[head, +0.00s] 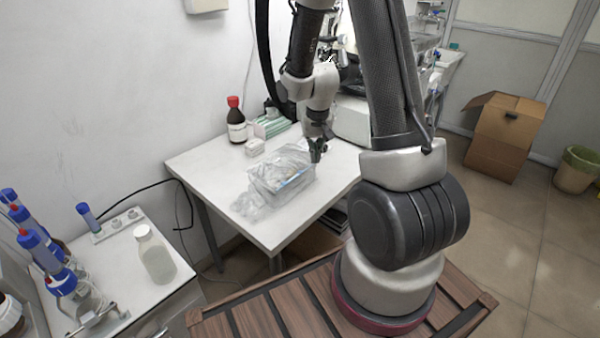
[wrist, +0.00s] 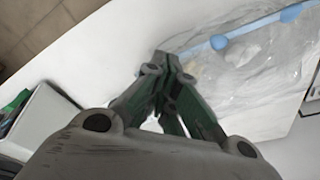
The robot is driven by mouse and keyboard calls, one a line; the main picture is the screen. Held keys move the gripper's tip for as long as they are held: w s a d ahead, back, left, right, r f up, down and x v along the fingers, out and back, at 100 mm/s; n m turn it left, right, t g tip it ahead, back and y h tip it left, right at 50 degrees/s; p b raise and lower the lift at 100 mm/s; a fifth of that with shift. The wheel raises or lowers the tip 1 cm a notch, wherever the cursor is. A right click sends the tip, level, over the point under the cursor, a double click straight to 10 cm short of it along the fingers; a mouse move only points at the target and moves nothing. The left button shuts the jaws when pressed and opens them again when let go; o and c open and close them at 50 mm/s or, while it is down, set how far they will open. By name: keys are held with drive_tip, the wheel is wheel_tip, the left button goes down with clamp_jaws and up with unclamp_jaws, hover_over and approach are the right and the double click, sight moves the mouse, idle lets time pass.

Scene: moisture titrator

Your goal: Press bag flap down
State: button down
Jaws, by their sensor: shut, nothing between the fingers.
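A clear, crumpled plastic bag (head: 262,193) lies over and around a transparent box (head: 283,172) on the white table. In the wrist view the bag (wrist: 250,80) spreads to the right of my gripper, with a light-blue strip (wrist: 235,38) across it. My gripper (head: 318,152) is at the box's back right edge in the head view. In the wrist view my gripper (wrist: 168,62) has its fingers together, empty, beside the bag's edge. I cannot tell whether the fingertips touch the bag.
On the white table (head: 205,165) stand a brown bottle with a red cap (head: 236,120), a small white box (head: 255,146) and a green-and-white box (head: 271,125) behind the bag. A white instrument (head: 352,118) stands at the back right.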

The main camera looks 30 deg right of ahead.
drive_tip(key=shift+r, duration=0.35)
drive_tip(key=shift+s+a+f, duration=0.1)
drive_tip(key=shift+s+a, duration=0.35)
drive_tip(key=shift+a, duration=0.65)
drive_tip(key=shift+s+a+r, duration=0.1)
drive_tip(key=shift+s+a, duration=0.3)
drive_tip(key=shift+a, duration=0.65)
drive_tip(key=shift+s+a+f, duration=0.1)
drive_tip(key=shift+s+a, duration=0.35)
drive_tip(key=shift+a, duration=0.65)
drive_tip(key=shift+r, duration=1.05)
drive_tip(key=shift+a, duration=0.1)
